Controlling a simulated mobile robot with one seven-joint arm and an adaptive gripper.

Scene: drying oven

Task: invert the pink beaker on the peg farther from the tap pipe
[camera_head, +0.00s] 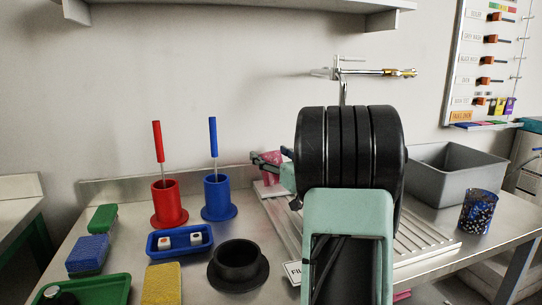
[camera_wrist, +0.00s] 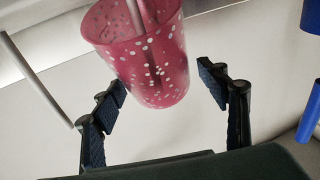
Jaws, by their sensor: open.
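The pink beaker (camera_head: 272,180) is at the rear left of the drainer, partly hidden by my arm. In the wrist view, which looks upside down, the white-dotted pink beaker (camera_wrist: 150,75) has its closed base towards the picture's bottom and a rod inside, so it appears inverted over a peg (camera_wrist: 137,14). My gripper (camera_wrist: 165,103) is open, its fingers on either side of the beaker's base with gaps; it reaches the beaker in the head view (camera_head: 270,157). A bare grey rod (camera_wrist: 35,80) stands apart at left; I cannot tell whether it is peg or pipe. The tap pipe (camera_head: 343,90) rises behind my arm.
A ridged white drainer (camera_head: 425,238) lies under my arm. A grey basin (camera_head: 455,182) and a dark patterned beaker (camera_head: 480,212) are at right. Red (camera_head: 168,203) and blue (camera_head: 217,197) holders with upright handles, a blue tray (camera_head: 180,241) and a black ring (camera_head: 238,265) are at left.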

